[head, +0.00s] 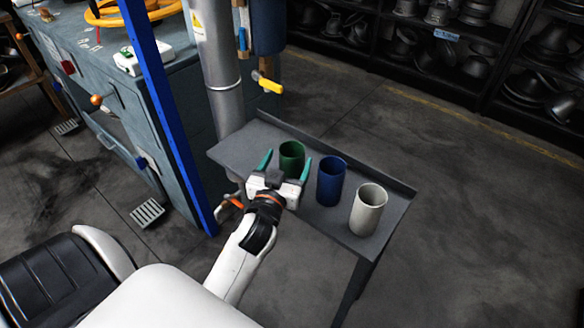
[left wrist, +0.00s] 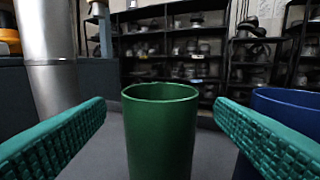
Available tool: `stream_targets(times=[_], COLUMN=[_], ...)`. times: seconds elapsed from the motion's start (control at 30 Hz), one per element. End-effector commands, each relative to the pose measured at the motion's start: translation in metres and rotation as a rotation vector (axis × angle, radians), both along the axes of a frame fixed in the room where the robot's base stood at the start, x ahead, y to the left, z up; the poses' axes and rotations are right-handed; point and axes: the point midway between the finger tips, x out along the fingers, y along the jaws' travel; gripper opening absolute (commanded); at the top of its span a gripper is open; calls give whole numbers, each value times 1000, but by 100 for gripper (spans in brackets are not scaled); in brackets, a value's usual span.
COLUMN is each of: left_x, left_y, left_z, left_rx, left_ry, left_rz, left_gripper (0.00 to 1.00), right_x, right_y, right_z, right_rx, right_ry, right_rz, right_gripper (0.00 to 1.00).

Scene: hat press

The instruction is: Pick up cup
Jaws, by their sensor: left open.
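Three cups stand upright in a row on a small grey table (head: 240,150): a green cup (head: 291,157), a blue cup (head: 331,180) and a white cup (head: 368,209). My left gripper (head: 286,164) is open, with its green fingers either side of the green cup in the head view. In the left wrist view the green cup (left wrist: 160,130) stands between the two ridged fingers, with a gap on each side. The blue cup (left wrist: 288,108) shows partly behind the right finger there. My right gripper is not in view.
A raised lip edges the table's far side. A metal pipe (head: 216,70) and a blue post (head: 160,100) stand left of the table, by a grey machine (head: 100,90). Shelves of metal hat forms (head: 480,50) line the back. Open floor lies right of the table.

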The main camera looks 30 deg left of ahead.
Motion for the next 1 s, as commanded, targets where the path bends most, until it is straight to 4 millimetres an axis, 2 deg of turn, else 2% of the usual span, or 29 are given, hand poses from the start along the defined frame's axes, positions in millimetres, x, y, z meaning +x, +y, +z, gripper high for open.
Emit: stream_targets(times=[0.17,0.4,0.7,0.77,1.0], left_x=[15,47,53,53,52], left_y=[4,14,16,16,16], left_z=[0,-1,-1,-1,-1], left_rx=[3,2,0,0,0], left_ry=[-1,0,2,2,2], left_rz=[-1,-1,0,0,0], left_gripper=[77,77,77,69,30], right_x=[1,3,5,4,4], right_y=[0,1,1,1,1], right_z=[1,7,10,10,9], right_rx=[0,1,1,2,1], right_ry=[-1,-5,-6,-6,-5], right_rz=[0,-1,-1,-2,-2], right_gripper=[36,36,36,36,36])
